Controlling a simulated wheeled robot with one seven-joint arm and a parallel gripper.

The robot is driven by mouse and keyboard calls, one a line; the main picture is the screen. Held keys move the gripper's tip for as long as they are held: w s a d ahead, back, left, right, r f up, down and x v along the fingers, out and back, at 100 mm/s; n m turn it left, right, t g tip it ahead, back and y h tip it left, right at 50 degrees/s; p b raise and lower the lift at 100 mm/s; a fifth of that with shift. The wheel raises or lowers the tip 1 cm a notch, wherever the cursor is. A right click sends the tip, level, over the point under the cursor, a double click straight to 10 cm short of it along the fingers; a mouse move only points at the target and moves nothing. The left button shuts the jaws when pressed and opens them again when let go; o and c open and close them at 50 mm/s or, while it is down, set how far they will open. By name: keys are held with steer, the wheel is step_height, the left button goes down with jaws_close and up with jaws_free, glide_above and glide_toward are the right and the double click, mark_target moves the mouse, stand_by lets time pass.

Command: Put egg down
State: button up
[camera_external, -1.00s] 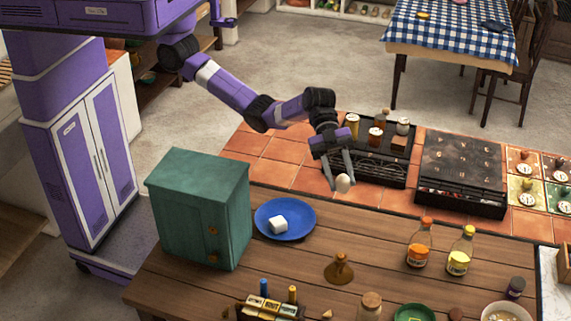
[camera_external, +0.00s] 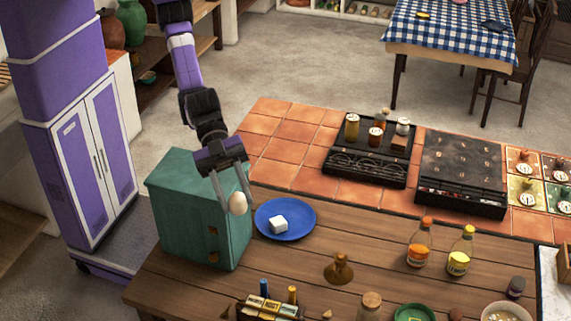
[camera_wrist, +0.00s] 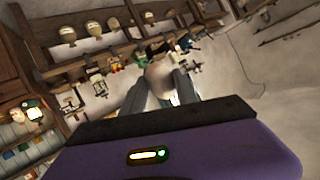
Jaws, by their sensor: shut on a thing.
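My gripper (camera_external: 229,194) is shut on a pale beige egg (camera_external: 237,203). In the external view the egg hangs at the fingertips, in front of the right side of the green cabinet (camera_external: 183,213) and just left of the blue plate (camera_external: 300,233). The egg appears above the table, apart from the plate, though its exact height is hard to tell. In the wrist view the egg (camera_wrist: 161,75) sits between the two grey fingers.
The wooden table (camera_external: 390,245) has bare boards right of the plate. Two bottles (camera_external: 419,243) stand further right. A spice rack (camera_external: 269,305) and a brown bell-shaped item (camera_external: 339,268) are near the front. A black tray (camera_external: 365,165) with jars is on the tiled counter (camera_external: 300,135).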

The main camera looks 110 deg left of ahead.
steer(key=s+d+m+g+h+p, duration=0.1)
steer(key=s+d, duration=0.6)
steer(key=s, duration=0.4)
steer(key=s+d+f, duration=0.2)
steer(key=s+d, duration=0.2)
steer(key=s, duration=0.7)
steer(key=n+t+y+b, duration=0.4)
steer(key=n+b, duration=0.1)
steer(key=b, duration=0.8)
glide_above(164, 285)
step_height(164, 285, down, 34)
steer(key=r, duration=0.1)
steer(key=shift+f, duration=4.15)
steer(key=shift+f, duration=0.25)
steer(key=o, duration=0.9)
steer(key=shift+r, duration=0.1)
